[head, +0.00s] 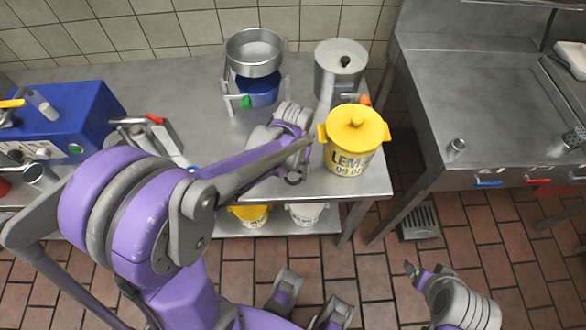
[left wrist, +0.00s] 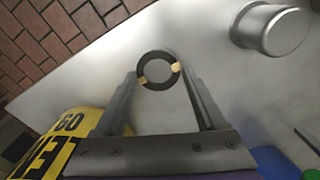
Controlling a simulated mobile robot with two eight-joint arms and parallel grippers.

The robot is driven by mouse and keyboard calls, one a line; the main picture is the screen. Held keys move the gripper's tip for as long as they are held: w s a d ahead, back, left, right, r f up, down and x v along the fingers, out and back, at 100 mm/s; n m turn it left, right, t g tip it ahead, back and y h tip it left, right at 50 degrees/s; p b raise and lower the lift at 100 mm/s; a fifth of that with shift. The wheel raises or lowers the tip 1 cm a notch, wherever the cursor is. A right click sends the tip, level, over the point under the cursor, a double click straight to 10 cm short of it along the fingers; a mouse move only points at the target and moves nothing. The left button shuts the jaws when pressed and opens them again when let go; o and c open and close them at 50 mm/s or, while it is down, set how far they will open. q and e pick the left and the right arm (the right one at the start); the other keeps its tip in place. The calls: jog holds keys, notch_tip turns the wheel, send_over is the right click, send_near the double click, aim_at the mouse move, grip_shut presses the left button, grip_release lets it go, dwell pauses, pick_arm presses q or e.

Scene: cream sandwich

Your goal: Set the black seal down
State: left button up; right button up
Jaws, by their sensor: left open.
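The black seal (left wrist: 158,70) is a dark ring with two small yellow patches, seen in the left wrist view against the grey metal table top. It sits between the tips of my left gripper (left wrist: 160,82). The fingers are apart, with one on each side of the ring. I cannot tell whether a finger touches it. In the head view my left gripper (head: 293,176) points down near the table's front, left of the yellow lidded pot, and the seal cannot be made out there. My right gripper (head: 418,278) shows in part at the lower right, away from the table; its jaws are unclear.
The yellow pot (head: 354,150) stands close beside my left gripper. Behind are a steel pan on a stand (head: 254,48), a blue bowl (head: 258,90) and a lidded steel pot (head: 340,72). A silver cylinder (left wrist: 272,30) stands on the table (left wrist: 210,60), whose front edge is near.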

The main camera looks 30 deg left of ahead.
pick_arm(q)
jog(key=shift+d, duration=0.25)
jog(key=shift+r, duration=0.15)
notch_tip(320, 180, up, 13)
jog(key=p, duration=0.3)
jog(key=s+d+f+m+t, duration=0.1)
jog(key=s+d+f+t, duration=0.2)
jog(key=s, duration=0.8)
jog(key=shift+s+m+t, duration=0.2)
jog(key=shift+m+t, duration=0.2)
jog(key=shift+t, duration=0.7)
jog(key=shift+f, duration=0.1)
jog(key=r+p, duration=0.1)
jog(key=r, duration=0.1)
jog(key=w+r+p, duration=0.1)
jog(key=r+p, duration=0.1)
